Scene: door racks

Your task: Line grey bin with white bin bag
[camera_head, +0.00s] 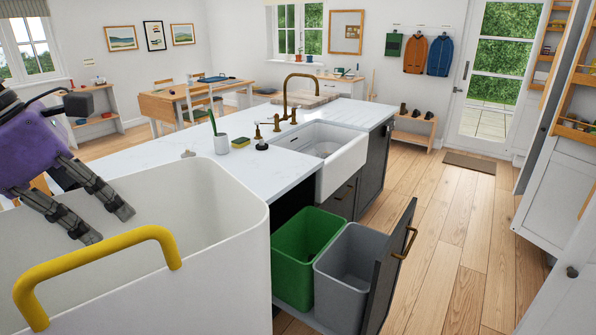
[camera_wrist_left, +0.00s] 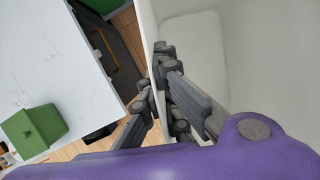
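The grey bin (camera_head: 345,272) stands in the pulled-out drawer under the counter. Its open top and bare inside walls show, with no bag in it. I see no white bin bag in either view. My left gripper (camera_head: 107,225), purple with dark fingers, is over the large white tub (camera_head: 225,270) at the front left, well away from the grey bin. My right gripper is in neither view.
A green bin (camera_head: 300,252) stands beside the grey bin. The drawer front (camera_head: 388,268) with its brass handle is on the right. The tub has a yellow handle (camera_head: 95,262). The counter (camera_head: 170,165) holds a cup and sponge. The wooden floor (camera_head: 440,230) is clear.

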